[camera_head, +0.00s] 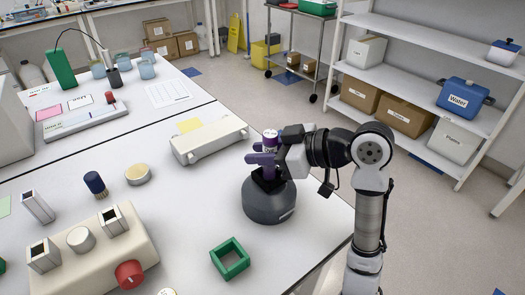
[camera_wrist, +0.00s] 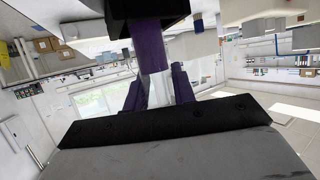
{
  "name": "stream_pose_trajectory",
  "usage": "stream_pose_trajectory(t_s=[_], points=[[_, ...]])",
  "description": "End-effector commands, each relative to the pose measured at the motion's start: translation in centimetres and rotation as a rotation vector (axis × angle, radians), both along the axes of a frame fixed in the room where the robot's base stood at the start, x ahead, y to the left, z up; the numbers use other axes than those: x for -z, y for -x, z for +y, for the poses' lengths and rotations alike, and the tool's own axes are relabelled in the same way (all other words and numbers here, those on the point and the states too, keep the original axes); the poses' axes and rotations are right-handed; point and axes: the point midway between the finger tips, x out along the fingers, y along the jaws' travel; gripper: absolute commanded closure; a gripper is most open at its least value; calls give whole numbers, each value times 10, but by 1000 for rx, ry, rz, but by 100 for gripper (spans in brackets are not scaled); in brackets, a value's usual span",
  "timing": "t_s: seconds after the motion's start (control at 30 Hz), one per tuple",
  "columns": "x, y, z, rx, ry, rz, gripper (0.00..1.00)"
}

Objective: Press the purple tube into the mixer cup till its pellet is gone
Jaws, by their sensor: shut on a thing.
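The purple tube (camera_head: 270,137) stands roughly upright in the head view, with a pale label or section near its top. My gripper (camera_head: 266,158) is shut on it, directly above the mixer (camera_head: 268,208). The mixer is a dark grey rounded body with a black cup (camera_head: 267,181) on top. The tube's lower end is hidden by the gripper and cup, so I cannot tell how firmly it sits. In the wrist view, purple parts and a pale section (camera_wrist: 159,92) show close up beside a black part. The pellet is not visible.
A cream instrument (camera_head: 209,139) stands just behind the mixer. A green square frame (camera_head: 230,259) lies in front. A cream device with a red knob (camera_head: 130,273) and a dark-blue-capped item (camera_head: 95,183) stand left. Shelves (camera_head: 440,99) stand beyond the table at right.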

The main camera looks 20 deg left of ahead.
Motion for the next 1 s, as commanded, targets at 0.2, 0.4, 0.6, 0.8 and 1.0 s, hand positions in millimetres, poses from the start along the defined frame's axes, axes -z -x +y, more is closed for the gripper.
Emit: stream_pose_trajectory(t_s=[0.2,0.4,0.6,0.8,1.0], points=[[3,0,0,0,0,0,89],[6,0,0,0,0,0,89],[8,0,0,0,0,0,89],[9,0,0,0,1,0,89],[9,0,0,-1,1,0,89]])
